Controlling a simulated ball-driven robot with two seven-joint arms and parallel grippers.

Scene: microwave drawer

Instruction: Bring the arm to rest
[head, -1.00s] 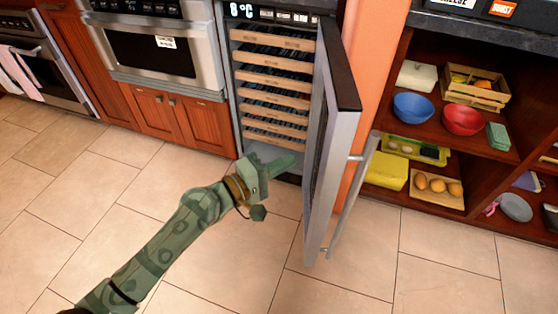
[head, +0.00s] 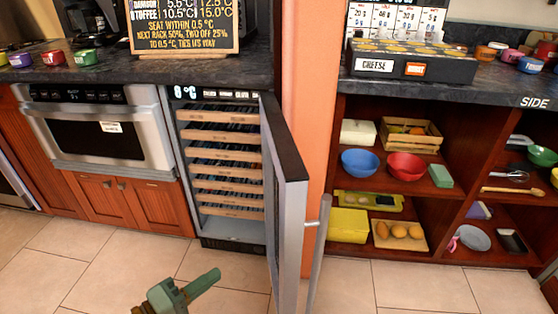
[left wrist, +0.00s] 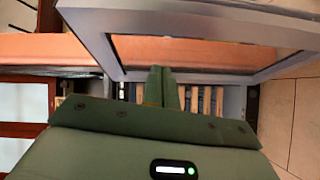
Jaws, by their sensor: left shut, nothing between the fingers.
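My left gripper (head: 205,284) shows at the bottom of the head view, low over the tiled floor in front of the wine cooler (head: 220,170). Its green fingers are shut with nothing between them. In the left wrist view the closed fingers (left wrist: 161,88) point toward the cooler's wooden racks, with the open door (left wrist: 190,50) across the top. In the head view the cooler door (head: 287,200) stands wide open, to the right of the gripper and apart from it. Most of my left arm is out of the head view. My right gripper is not in view.
An oven (head: 100,130) is left of the cooler. Open shelves (head: 400,190) at the right hold bowls, a crate and other items. The door's long handle (head: 317,250) juts out at its right. The tiled floor (head: 110,260) on the left is clear.

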